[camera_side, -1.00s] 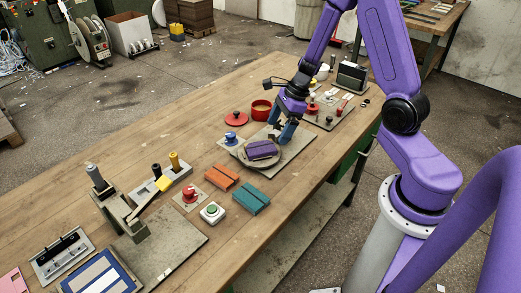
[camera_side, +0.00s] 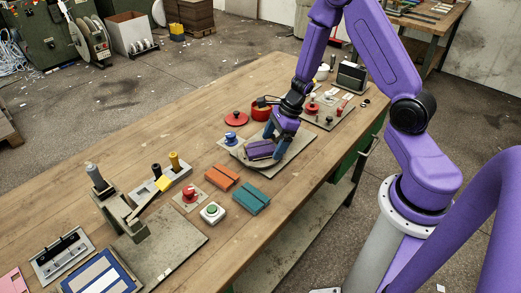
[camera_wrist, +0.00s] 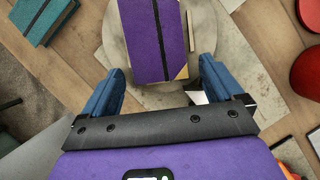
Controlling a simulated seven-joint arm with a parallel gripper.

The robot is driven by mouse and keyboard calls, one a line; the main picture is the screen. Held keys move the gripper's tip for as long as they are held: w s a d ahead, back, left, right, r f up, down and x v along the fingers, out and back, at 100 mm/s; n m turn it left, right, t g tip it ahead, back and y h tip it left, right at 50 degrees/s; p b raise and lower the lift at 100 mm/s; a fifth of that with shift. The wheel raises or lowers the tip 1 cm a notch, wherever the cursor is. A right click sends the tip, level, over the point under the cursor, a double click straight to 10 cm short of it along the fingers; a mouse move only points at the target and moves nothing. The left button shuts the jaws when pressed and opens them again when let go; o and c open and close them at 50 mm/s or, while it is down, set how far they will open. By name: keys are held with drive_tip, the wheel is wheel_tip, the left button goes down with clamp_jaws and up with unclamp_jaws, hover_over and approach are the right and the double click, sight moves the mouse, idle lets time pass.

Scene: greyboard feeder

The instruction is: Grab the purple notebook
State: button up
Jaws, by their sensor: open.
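The purple notebook (camera_side: 258,150) lies on a round plate (camera_side: 240,155) set on a grey board (camera_side: 299,147). In the wrist view the notebook (camera_wrist: 150,38) has a dark band along it and a tan corner. My gripper (camera_wrist: 158,80) is open, with one blue finger on each side of the notebook's near end. In the side view my gripper (camera_side: 275,136) is low at the notebook's right end and hides part of it. I cannot tell whether the fingers touch it.
An orange notebook (camera_side: 222,178) and a teal notebook (camera_side: 251,198) lie on the wooden table to the left. A blue knob (camera_side: 231,137) stands close by the plate. A red pot (camera_side: 262,111) and its red lid (camera_side: 237,118) are behind.

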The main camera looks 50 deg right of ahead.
drive_tip(key=c, duration=1.2)
drive_tip(key=shift+o, duration=0.2)
drive_tip(key=shift+r, duration=0.2)
